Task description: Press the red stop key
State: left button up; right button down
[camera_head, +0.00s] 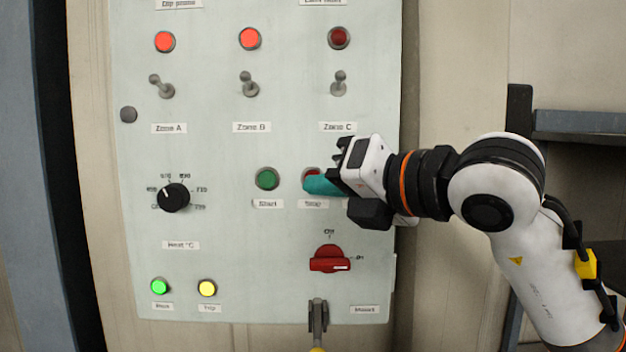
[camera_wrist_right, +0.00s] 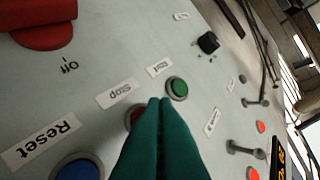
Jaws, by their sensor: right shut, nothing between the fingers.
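The red stop key (camera_head: 312,171) sits above the "Stop" label on the pale panel (camera_head: 220,120). Only its upper edge shows in the head view. In the right wrist view a sliver of the red key (camera_wrist_right: 134,115) shows beside the fingers. My right gripper (camera_head: 308,185) has its teal fingers shut and empty, with the tips in front of the key. In the wrist view the fingertips (camera_wrist_right: 160,101) lie together between the red key and the green start key (camera_wrist_right: 177,88). I cannot tell whether they touch the key. My left gripper is not in view.
The green start key (camera_head: 267,178) is just left of the stop key. A blue key (camera_wrist_right: 78,170) by the "Reset" label shows in the wrist view. A red rotary switch (camera_head: 330,259) is below. Toggle switches (camera_head: 249,85) and red lamps (camera_head: 249,39) are above.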

jog(key=shift+w, duration=0.15)
dwell(0.4)
jog(key=shift+w, duration=0.3)
jog(key=shift+w+b, duration=0.35)
dwell(0.6)
dwell(0.4)
jog(key=shift+s+b, duration=0.6)
jog(key=shift+s, duration=0.15)
jog(key=shift+s, duration=0.1)
